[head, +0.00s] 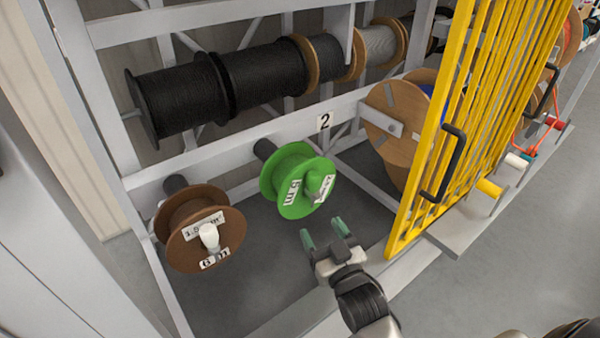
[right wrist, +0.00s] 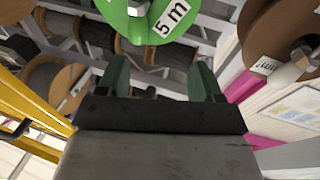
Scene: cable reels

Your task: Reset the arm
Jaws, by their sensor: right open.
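My right gripper (head: 324,232) is open and empty, with green fingertips, just below and in front of the green reel (head: 290,172). It does not touch the reel in the head view. In the right wrist view the two green fingers (right wrist: 162,78) stand apart, and the green reel (right wrist: 135,25) with a "5 m" label is beyond them at the top. My left gripper is not in view.
A brown reel (head: 202,232) hangs to the left on the grey rack (head: 235,142). Large black cable reels (head: 180,95) sit on the upper bar. A yellow grille door (head: 470,110) with black handles stands to the right. Floor below the reels is clear.

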